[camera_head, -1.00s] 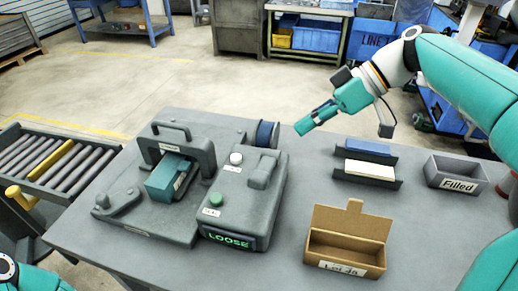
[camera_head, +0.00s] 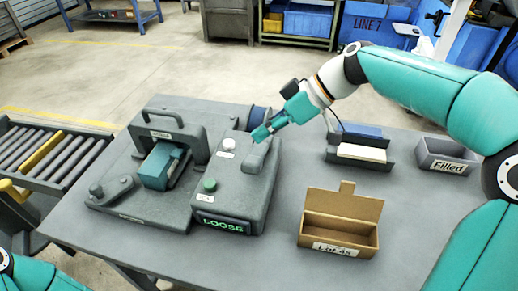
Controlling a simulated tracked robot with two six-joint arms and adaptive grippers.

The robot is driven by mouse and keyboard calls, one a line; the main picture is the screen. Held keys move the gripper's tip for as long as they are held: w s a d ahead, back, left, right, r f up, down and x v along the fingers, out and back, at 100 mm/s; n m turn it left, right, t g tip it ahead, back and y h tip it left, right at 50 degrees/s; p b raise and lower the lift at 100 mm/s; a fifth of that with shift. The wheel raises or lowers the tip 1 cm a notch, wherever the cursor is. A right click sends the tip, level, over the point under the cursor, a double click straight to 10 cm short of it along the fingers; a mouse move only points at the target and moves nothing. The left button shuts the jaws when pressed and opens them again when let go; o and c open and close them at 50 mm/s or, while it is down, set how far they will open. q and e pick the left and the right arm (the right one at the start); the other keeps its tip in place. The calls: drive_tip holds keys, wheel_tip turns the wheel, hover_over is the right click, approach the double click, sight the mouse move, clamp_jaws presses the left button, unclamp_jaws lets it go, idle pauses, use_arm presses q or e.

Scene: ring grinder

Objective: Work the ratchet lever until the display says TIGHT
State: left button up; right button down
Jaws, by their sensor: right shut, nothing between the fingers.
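The grey grinder machine stands on the table, and its display (camera_head: 222,224) reads LOOSE in green. A short grey lever arm with a knob (camera_head: 96,190) lies flat at the machine's front left. A raised grey grip-shaped block (camera_head: 258,156) sits on the right housing; I cannot tell which of these is the ratchet lever. A teal block (camera_head: 163,166) sits under the machine's arched handle frame. My right gripper (camera_head: 259,135) is shut and empty, just above the back of the grey grip-shaped block; contact cannot be told. My left gripper is out of view; only part of that arm shows at bottom left.
A white button (camera_head: 228,145) and a green button (camera_head: 210,185) are on the housing. An open cardboard box (camera_head: 338,232), a rack (camera_head: 358,151) and a grey bin labelled Filled (camera_head: 447,155) stand to the right. A roller conveyor (camera_head: 50,155) is at left.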

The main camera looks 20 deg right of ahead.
sight(246, 159)
drive_tip(key=shift+s+a+f, duration=0.1)
drive_tip(key=shift+a+f, duration=0.1)
drive_tip(key=shift+f, duration=0.55)
drive_tip(key=shift+s+a+f, duration=0.15)
drive_tip(key=shift+a+f, duration=0.1)
drive_tip(key=shift+f, duration=0.5)
drive_tip(key=shift+s+a+f, duration=0.1)
drive_tip(key=shift+a+f, duration=0.1)
drive_tip(key=shift+f, duration=0.55)
